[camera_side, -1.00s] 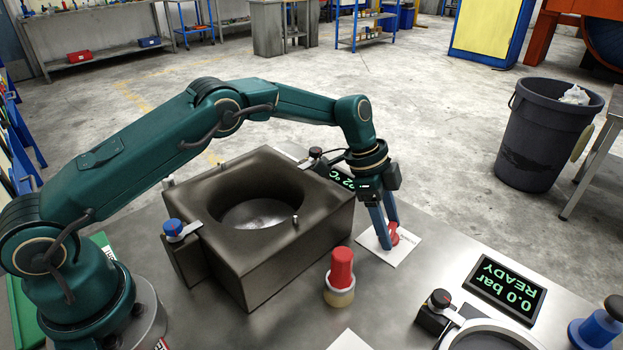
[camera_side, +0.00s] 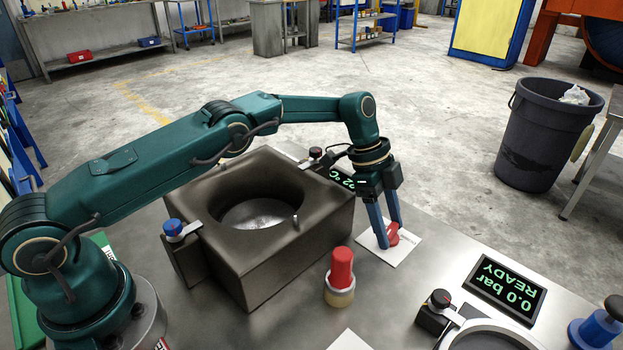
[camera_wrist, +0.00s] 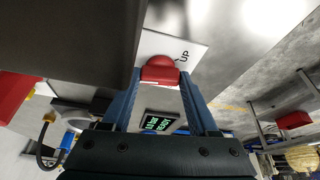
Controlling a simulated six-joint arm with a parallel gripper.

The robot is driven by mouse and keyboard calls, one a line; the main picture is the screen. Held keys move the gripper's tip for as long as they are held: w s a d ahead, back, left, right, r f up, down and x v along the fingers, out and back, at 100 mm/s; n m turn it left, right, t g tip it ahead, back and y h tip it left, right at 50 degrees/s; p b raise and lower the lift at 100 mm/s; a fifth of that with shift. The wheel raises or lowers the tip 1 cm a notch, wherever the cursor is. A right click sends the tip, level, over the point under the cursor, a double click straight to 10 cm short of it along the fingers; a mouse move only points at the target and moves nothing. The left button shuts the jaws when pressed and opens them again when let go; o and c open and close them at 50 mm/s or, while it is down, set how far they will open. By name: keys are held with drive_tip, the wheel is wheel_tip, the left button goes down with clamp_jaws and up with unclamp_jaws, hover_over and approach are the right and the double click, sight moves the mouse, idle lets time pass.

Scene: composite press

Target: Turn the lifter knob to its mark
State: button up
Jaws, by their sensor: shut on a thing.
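The red lifter knob (camera_side: 393,236) sits on a white card (camera_side: 407,249) on the metal table, to the right of the dark press block. In the wrist view the red knob (camera_wrist: 160,71) is between my fingertips, and the white card (camera_wrist: 200,52) shows the letters "UP" to its right. My gripper (camera_side: 388,238) reaches down with its blue fingers shut on the knob. In the wrist view my gripper (camera_wrist: 161,82) has one finger on each side of it. The fingers hide part of the knob, and I cannot tell how it lines up with a mark.
The dark press block (camera_side: 290,255) with a round cavity stands left of my gripper. A red-capped part (camera_side: 341,272) stands in front of it. A blue knob (camera_side: 173,228) is on the block's left. A "READY" display (camera_side: 505,289) lies at right. A grey bin (camera_side: 545,135) stands beyond.

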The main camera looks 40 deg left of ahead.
drive_tip(key=o, duration=1.4)
drive_tip(key=shift+v, duration=2.6)
drive_tip(key=shift+c, duration=0.4)
